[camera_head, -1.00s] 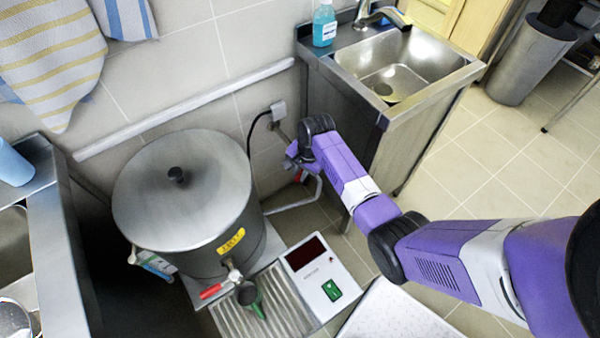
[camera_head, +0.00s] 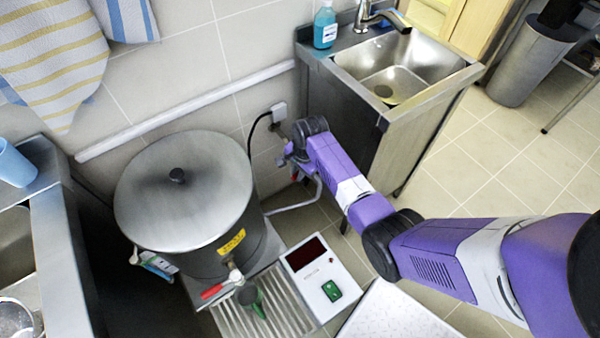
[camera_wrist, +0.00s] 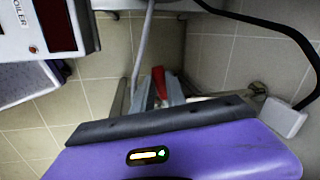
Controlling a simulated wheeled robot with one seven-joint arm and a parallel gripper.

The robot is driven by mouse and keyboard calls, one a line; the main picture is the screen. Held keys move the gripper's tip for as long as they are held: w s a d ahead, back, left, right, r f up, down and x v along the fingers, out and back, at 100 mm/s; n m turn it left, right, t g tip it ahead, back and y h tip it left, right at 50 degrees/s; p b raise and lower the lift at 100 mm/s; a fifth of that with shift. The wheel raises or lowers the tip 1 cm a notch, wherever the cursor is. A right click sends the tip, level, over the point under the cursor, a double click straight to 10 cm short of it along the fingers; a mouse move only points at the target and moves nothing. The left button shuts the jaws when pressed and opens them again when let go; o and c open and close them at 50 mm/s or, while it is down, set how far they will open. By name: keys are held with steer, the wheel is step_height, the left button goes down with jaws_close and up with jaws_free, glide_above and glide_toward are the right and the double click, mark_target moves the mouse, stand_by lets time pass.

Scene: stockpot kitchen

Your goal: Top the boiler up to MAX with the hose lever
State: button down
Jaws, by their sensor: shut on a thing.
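The boiler (camera_head: 185,200) is a large steel pot with its lid on and a yellow label, standing at the left by the wall. A gauge strip (camera_head: 155,264) shows at its lower left side; its level is too small to read. A thin grey hose (camera_head: 296,205) runs from the boiler toward the wall beside the sink. My gripper (camera_head: 292,160) is low between boiler and sink cabinet. In the wrist view, the red hose lever (camera_wrist: 158,79) sits between the fingers of my gripper (camera_wrist: 165,92), which are shut on it. The lever's base is hidden.
A control box (camera_head: 318,278) with a dark display and green switch stands right of the drip tray (camera_head: 240,322). A red-handled tap (camera_head: 212,291) hangs over the tray. A black cable and wall socket (camera_head: 278,112) are close behind my gripper. A sink cabinet (camera_head: 345,120) stands to the right.

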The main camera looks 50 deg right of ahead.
mark_target(296, 175)
steer(key=shift+w+d+m, duration=0.1)
steer(key=shift+w+m, duration=0.75)
steer(key=shift+m, duration=0.55)
steer(key=c, duration=1.4)
jaws_free()
steer(key=shift+o, duration=0.2)
steer(key=r, duration=0.2)
steer(key=s+r+p, duration=0.1)
steer(key=r, duration=0.4)
steer(key=shift+s+a+r+p, duration=0.2)
steer(key=shift+s+r+p, duration=0.05)
steer(key=shift+r+p, duration=0.05)
